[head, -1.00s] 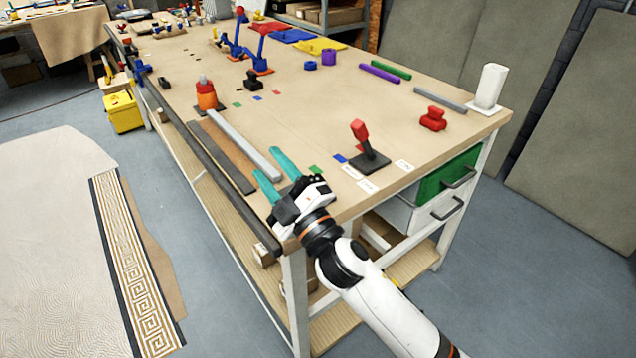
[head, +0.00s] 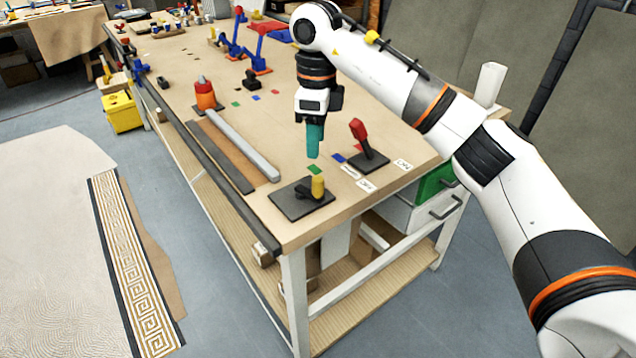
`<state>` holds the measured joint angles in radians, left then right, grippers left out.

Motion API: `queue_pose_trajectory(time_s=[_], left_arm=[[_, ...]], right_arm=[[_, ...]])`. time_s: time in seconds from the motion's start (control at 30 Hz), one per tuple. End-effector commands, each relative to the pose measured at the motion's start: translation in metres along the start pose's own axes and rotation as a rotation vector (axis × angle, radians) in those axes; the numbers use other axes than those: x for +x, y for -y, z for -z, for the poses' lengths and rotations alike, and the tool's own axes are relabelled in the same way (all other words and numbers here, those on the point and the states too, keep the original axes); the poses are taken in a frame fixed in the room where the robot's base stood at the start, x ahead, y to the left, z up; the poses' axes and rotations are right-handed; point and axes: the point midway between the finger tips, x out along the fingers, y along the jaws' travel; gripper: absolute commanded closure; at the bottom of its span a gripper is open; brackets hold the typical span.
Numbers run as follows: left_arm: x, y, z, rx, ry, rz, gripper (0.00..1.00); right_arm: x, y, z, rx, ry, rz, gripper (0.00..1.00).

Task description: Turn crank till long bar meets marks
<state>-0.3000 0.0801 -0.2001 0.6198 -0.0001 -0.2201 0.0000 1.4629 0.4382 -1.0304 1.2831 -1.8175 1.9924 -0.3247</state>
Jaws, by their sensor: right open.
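A crank with an upright yellow knob (head: 318,187) and a dark arm sits on a black square plate (head: 292,206) at the near corner of the bench. My right gripper (head: 313,155) points down with teal fingers, open and empty, a little above and behind the yellow knob, apart from it. The fingers are seen nearly edge-on, so their gap is hidden. A long grey bar (head: 240,145) lies along the bench left of my gripper. Small coloured marks, green (head: 315,170) and blue (head: 339,158), are on the bench top near the crank. My left gripper is out of view.
A red-handled lever (head: 359,131) on a black base stands right of my gripper, with white labels (head: 366,185) nearby. An orange device (head: 205,95) stands at the bar's far end. My right arm covers the right part of the bench. A white post (head: 490,84) stands behind it.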

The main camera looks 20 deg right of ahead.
Motion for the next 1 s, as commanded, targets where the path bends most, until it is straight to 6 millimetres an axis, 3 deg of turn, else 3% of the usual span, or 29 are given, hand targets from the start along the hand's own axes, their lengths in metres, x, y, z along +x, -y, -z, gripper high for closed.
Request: queue_pose_trajectory(time_s=[0.17, 0.7, 1.0], left_arm=[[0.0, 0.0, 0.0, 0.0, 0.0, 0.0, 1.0], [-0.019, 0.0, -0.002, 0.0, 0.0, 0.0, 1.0], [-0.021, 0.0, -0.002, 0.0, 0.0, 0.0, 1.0]], right_arm=[[0.011, -0.002, -0.005, 0.007, 0.025, -0.004, 0.55], [0.104, -0.002, -0.006, 0.006, 0.021, -0.003, 0.55], [0.117, -0.002, -0.006, 0.005, 0.019, -0.006, 0.55]])
